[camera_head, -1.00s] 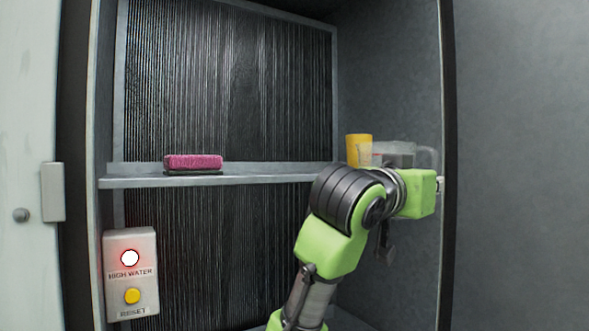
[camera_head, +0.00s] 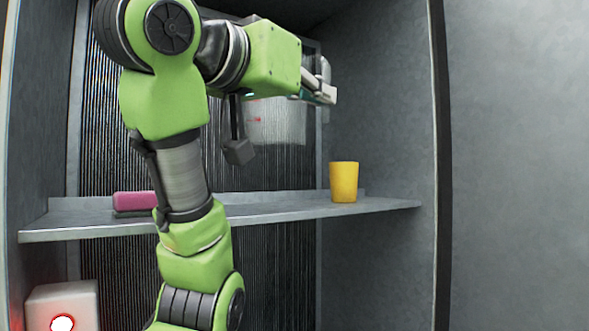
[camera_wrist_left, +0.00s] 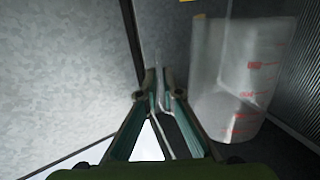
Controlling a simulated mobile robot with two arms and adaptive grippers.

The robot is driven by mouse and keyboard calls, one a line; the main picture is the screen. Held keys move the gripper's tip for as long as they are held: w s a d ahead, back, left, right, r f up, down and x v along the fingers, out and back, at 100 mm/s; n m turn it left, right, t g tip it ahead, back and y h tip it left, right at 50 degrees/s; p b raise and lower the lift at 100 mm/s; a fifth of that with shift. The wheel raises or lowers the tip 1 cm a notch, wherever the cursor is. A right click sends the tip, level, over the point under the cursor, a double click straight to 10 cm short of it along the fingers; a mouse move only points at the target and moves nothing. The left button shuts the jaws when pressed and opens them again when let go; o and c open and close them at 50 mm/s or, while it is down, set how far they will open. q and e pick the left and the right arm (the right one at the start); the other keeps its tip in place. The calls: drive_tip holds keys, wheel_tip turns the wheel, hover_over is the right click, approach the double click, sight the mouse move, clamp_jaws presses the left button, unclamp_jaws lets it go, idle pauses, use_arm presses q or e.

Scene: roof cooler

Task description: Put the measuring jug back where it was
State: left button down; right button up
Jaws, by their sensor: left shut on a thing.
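The measuring jug (camera_head: 275,122) is clear with red markings. It hangs in the air above the shelf (camera_head: 270,212), partly hidden behind my left arm in the head view. My left gripper (camera_head: 322,88) is shut on its handle, at the jug's right side. In the left wrist view the fingers (camera_wrist_left: 160,88) close around the thin handle, and the jug's marked wall (camera_wrist_left: 240,75) shows to the right, somewhat tilted in that picture. The jug is clear of the shelf surface. My right gripper is not in view.
A yellow cup (camera_head: 344,181) stands at the shelf's right end. A pink sponge (camera_head: 134,201) lies at the left, partly behind my arm. Shelf room shows between them. A ribbed panel backs the shelf, a grey wall closes the right, and a box with a lit lamp (camera_head: 62,322) is below.

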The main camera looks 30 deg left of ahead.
sight(302, 146)
use_arm(q)
drive_tip(key=w+a+f+p, duration=0.1)
drive_tip(key=w+a+f, duration=0.2)
drive_tip(key=w+a+f+p, duration=0.1)
drive_tip(key=w+a+f, duration=0.2)
drive_tip(key=shift+a+f, duration=0.3)
drive_tip(key=shift+f, duration=0.05)
drive_tip(key=f, duration=0.1)
drive_tip(key=f+p, duration=0.1)
drive_tip(key=f, duration=0.1)
drive_tip(key=f+p, duration=0.1)
drive_tip(key=shift+w+a+f, duration=0.2)
drive_tip(key=shift+w+a, duration=0.15)
drive_tip(key=shift+w, duration=0.05)
drive_tip(key=shift+f, duration=0.1)
drive_tip(key=c, duration=2.2)
unclamp_jaws()
